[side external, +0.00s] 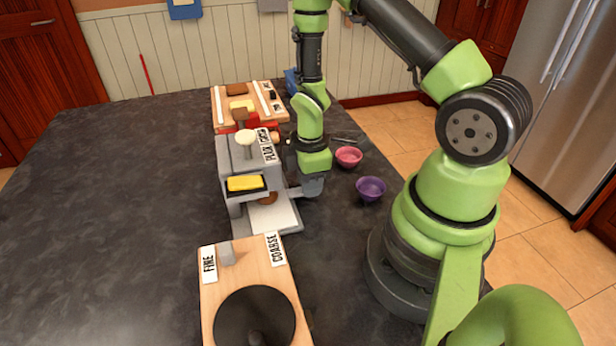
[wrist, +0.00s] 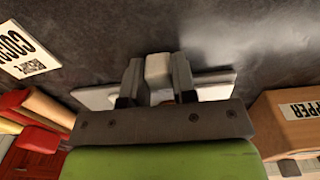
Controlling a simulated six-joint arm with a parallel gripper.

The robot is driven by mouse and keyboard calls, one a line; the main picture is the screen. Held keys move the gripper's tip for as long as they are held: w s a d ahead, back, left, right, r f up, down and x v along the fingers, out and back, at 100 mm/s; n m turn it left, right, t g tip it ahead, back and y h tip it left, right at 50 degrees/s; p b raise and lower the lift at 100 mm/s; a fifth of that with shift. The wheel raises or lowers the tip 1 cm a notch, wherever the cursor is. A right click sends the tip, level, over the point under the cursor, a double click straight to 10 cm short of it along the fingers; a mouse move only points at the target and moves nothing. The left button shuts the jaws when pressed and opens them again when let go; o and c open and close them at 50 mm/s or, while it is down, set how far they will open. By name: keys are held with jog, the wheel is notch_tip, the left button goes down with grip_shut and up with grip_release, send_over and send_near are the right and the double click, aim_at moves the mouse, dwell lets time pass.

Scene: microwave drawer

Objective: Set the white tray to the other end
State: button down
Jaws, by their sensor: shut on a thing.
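The white tray (side external: 276,220) lies low at the front end of a grey box-like unit (side external: 233,160), partly under it. A small brown item (side external: 268,199) shows on or beside the tray. My gripper (side external: 300,190) is at the tray's right side, pointing down. In the wrist view my gripper (wrist: 157,80) is shut on a pale block-like handle (wrist: 158,66), with the white tray (wrist: 215,88) spreading to both sides behind the fingers. The gripper body hides much of the tray there.
A yellow sponge-like block (side external: 245,183) and a pale round knob (side external: 245,137) are on the unit. Pink (side external: 348,157) and purple (side external: 370,188) bowls stand right. The left counter (side external: 110,220) is clear.

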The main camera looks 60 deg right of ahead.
jog(key=c, duration=0.9)
grip_release()
jog(key=shift+s+a, duration=0.15)
notch_tip(320, 180, up, 10)
jog(key=shift+f, duration=0.1)
jog(key=s+a+r+m+t, duration=0.2)
jog(key=s+a+r+m, duration=0.1)
jog(key=r, duration=0.3)
jog(key=s+a+r+m+t+y, duration=0.1)
jog(key=s+a+r+m+t, duration=0.1)
jog(key=r+m, duration=0.3)
jog(key=s+a+r+m+t+y, duration=0.1)
jog(key=s+a+r+m+t, duration=0.2)
jog(key=r, duration=0.6)
jog(key=shift+s+a+m, duration=0.3)
jog(key=shift+a+m, duration=0.25)
jog(key=shift+s+a+m, duration=0.25)
jog(key=shift+a+m, duration=0.25)
jog(key=shift+m, duration=0.05)
